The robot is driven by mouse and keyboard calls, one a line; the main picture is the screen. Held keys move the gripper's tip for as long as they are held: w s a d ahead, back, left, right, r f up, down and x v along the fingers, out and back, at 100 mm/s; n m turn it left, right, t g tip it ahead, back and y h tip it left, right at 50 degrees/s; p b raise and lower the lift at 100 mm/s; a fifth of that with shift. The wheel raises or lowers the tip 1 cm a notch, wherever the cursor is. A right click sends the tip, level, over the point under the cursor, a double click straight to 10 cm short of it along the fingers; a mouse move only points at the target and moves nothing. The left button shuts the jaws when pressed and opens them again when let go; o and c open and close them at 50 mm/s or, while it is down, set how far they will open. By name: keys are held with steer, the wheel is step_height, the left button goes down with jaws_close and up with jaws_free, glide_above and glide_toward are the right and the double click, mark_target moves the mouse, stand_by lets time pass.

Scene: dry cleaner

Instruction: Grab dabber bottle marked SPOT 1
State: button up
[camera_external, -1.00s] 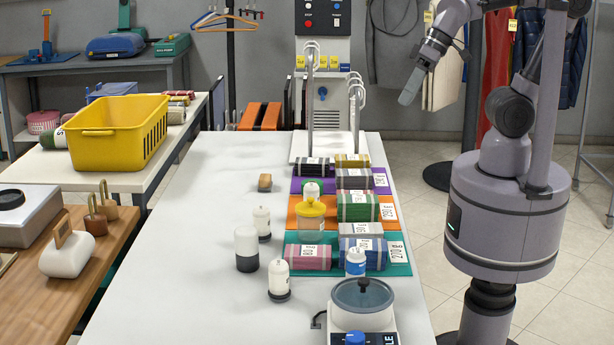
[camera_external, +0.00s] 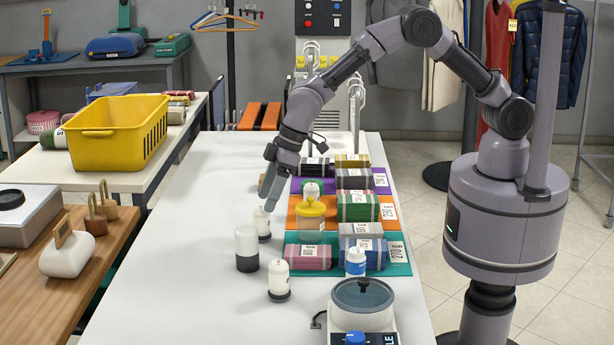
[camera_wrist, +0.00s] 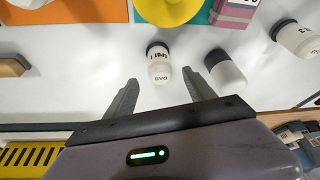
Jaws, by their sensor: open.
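The dabber bottle marked SPOT 1 (camera_wrist: 158,68) is small and white with a dark end, and its lettering shows in the wrist view. In the external view it is the white bottle (camera_external: 262,228) on the white table, its top close to my fingertips. My gripper (camera_external: 258,201) points down just above it. In the wrist view my gripper (camera_wrist: 162,84) is open, with the bottle between and just beyond the two fingertips, not gripped.
A larger white-and-dark bottle (camera_external: 246,243) stands close by, near my right finger in the wrist view. Another dabber bottle (camera_external: 279,275) is nearer the front. A yellow-lidded jar (camera_external: 311,217) and folded cloths stand right. A wooden block (camera_wrist: 12,66) lies left in the wrist view.

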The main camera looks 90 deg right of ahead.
mark_target(261, 214)
steer(key=b+x, duration=0.2)
steer(key=x, duration=0.3)
steer(key=shift+s+f+b, duration=0.1)
steer(key=shift+f+b, duration=0.2)
steer(key=shift+w+a+f, duration=0.1)
steer(key=shift+w+f, duration=0.05)
steer(key=shift+w, duration=0.05)
steer(key=shift+r, duration=0.2)
steer(key=shift+c, duration=0.4)
jaws_close()
